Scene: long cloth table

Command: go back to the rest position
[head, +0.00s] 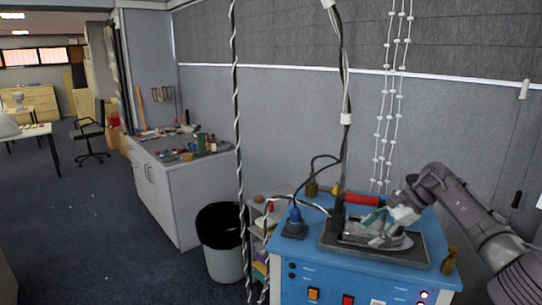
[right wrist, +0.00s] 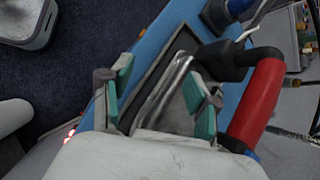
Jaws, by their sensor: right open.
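My right gripper (head: 384,228) reaches in from the right in the head view and is low over the dark tray (head: 420,258) on top of the blue machine (head: 325,272). In the right wrist view its two teal-padded fingers stand wide apart (right wrist: 160,92), so it is open. A grey metal piece (right wrist: 168,98) shows between and below the fingers; I cannot tell whether they touch it. My left gripper is in neither view.
Cables hang over the machine's left side. Open floor lies beyond.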

